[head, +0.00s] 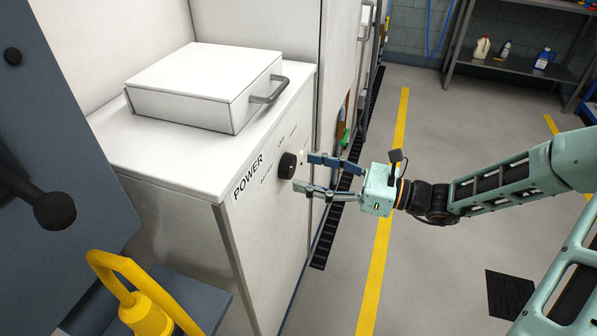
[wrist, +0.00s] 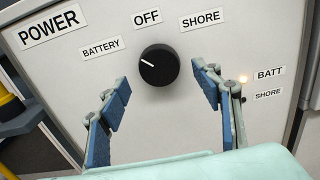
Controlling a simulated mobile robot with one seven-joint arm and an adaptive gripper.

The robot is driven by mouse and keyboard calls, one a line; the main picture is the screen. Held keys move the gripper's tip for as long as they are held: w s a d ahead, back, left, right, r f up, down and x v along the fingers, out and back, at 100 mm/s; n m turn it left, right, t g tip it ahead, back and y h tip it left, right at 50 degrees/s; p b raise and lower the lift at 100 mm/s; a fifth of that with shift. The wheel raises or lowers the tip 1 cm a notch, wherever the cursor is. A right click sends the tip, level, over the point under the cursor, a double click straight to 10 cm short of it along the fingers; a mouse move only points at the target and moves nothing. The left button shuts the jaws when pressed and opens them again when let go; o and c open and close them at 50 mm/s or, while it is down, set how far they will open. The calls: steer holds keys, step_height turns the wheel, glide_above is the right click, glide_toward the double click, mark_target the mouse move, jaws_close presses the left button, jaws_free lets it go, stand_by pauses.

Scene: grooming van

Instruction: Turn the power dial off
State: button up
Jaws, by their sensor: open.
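The power dial (head: 287,165) is a round black knob on the side of a white cabinet (head: 190,230). In the wrist view the dial (wrist: 159,65) has a white pointer line aimed to the left and slightly up, toward the BATTERY label (wrist: 101,47). The OFF label (wrist: 147,17) is above the dial and the SHORE label (wrist: 201,20) is up to its right. My gripper (head: 308,174) is open in front of the dial. In the wrist view its blue-padded fingers (wrist: 163,91) stand on either side below the dial, apart from it.
A small light (wrist: 243,79) glows beside the BATT label (wrist: 270,72). A white lidded box with a handle (head: 205,85) is on top of the cabinet. A yellow object (head: 145,310) stands at lower left. The floor (head: 450,260) right of the cabinet is mostly clear.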

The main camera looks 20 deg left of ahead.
mark_target(293, 168)
steer(key=shift+w+a, duration=0.1)
steer(key=shift+a, duration=1.5)
steer(key=c, duration=1.2)
steer(key=shift+o, duration=0.2)
